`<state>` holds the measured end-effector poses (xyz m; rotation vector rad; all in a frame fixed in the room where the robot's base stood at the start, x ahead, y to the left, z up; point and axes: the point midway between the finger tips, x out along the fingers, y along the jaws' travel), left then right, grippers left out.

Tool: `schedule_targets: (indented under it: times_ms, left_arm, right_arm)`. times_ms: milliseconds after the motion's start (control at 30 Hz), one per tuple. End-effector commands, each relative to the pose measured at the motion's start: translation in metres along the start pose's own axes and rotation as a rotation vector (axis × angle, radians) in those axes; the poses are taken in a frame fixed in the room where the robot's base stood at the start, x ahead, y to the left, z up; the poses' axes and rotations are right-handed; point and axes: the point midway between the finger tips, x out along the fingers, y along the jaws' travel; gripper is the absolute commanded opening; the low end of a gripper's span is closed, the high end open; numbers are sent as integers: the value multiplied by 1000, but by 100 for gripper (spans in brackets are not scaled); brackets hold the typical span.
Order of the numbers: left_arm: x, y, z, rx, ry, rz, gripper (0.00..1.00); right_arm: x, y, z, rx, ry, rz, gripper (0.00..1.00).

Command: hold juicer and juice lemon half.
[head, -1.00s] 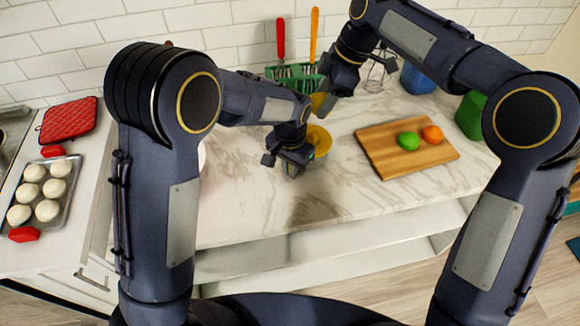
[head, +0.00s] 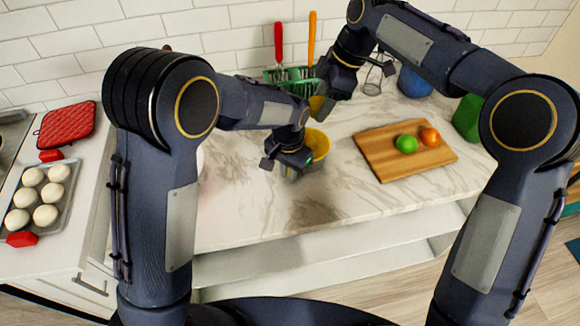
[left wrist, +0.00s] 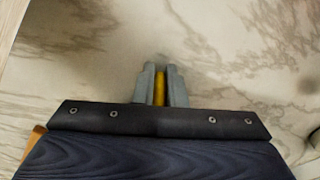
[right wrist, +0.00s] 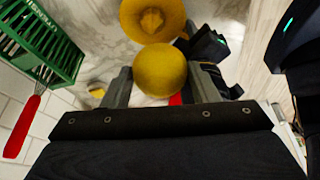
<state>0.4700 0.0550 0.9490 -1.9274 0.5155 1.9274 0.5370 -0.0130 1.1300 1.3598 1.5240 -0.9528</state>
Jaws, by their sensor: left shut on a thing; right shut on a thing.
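The yellow juicer (head: 319,144) is on or just above the marble counter. Its ridged cone shows in the right wrist view (right wrist: 152,18). My left gripper (left wrist: 160,88) is shut on a thin yellow part of the juicer; in the head view this gripper (head: 288,160) is at its near left side. The yellow lemon half (right wrist: 160,74) is between the fingers of my right gripper (right wrist: 160,88), which is shut on it. In the head view the lemon half (head: 317,104) is behind and above the juicer, partly hidden by the gripper. Its cut face is not visible.
A wooden board (head: 385,152) with a green lime (head: 406,144) and an orange (head: 429,136) is to the right. A green utensil rack (head: 290,76) stands against the tiled wall. A blue container (head: 416,82) is at the back right. The front counter is clear.

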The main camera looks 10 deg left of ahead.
Motion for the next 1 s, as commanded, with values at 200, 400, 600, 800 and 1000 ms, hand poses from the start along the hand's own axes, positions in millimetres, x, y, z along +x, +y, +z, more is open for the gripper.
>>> schedule_targets:
  times_ms: [200, 400, 600, 800, 1000]
  left_arm:
    - [0, 0, 0, 0, 0, 0, 0]
    - [0, 0, 0, -1, -1, 0, 0]
    - [0, 0, 0, 0, -1, 0, 0]
    - [0, 0, 0, 0, 0, 0, 0]
    - [0, 0, 0, 0, 0, 0, 0]
  right_arm:
    - [27, 6, -8, -310, -198, -47, 31]
    - [39, 11, -9, -512, -337, -90, 31]
    - [49, 11, -4, -516, -339, -92, 31]
    - [65, 11, 1, -514, -339, -93, 31]
    - [79, 11, 6, -513, -338, -91, 31]
